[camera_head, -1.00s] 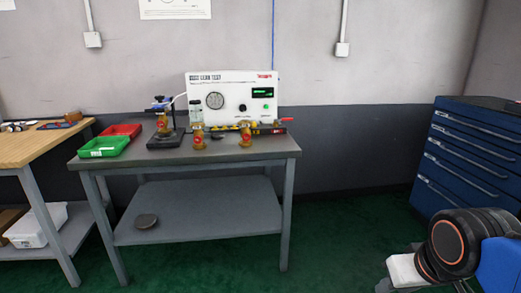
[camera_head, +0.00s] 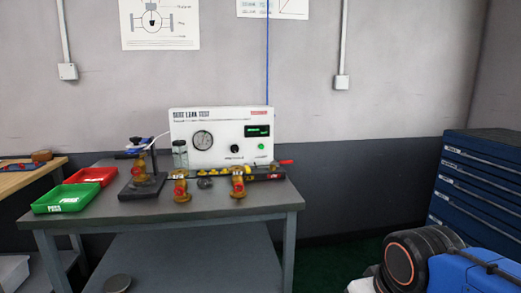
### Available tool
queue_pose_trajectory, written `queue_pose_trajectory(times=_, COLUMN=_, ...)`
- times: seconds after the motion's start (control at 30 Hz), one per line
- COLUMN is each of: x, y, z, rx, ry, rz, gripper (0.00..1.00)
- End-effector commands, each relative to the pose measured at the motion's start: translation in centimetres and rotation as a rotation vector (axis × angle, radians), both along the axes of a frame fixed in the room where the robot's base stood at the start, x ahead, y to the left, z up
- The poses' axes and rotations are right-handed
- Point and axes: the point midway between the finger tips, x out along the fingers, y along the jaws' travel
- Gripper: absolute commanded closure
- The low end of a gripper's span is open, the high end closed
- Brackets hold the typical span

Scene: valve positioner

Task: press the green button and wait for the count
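The green button (camera_head: 261,146) is a small round spot at the lower right of the white seat leak test panel (camera_head: 185,128). The panel stands at the back of the grey table (camera_head: 215,208). A lit green display (camera_head: 257,130) is above the button; its text is too small to read. A round gauge (camera_head: 203,140) and a black knob (camera_head: 235,149) are to the left. My arm shows at the lower right, well apart from the panel. My gripper's fingers are not visible in this view.
Brass valves (camera_head: 238,184) stand in front of the panel, beside a clamp stand (camera_head: 141,178). A red tray (camera_head: 92,175) and a green tray (camera_head: 62,197) lie on the left. A blue drawer cabinet (camera_head: 478,185) stands at right. Floor between table and cabinet is clear.

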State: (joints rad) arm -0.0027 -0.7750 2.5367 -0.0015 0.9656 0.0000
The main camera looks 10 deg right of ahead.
Motion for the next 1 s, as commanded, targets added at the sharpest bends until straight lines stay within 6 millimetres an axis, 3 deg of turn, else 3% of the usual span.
queue_pose_trajectory(times=0.2, x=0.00, y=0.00, z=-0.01, rx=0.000, ry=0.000, rz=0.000, gripper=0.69)
queue_pose_trajectory(times=0.33, x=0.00, y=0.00, z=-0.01, rx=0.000, ry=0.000, rz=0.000, gripper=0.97)
queue_pose_trajectory(times=0.37, x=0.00, y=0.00, z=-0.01, rx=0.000, ry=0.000, rz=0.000, gripper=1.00)
queue_pose_trajectory(times=1.0, x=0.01, y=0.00, z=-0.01, rx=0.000, ry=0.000, rz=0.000, gripper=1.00)
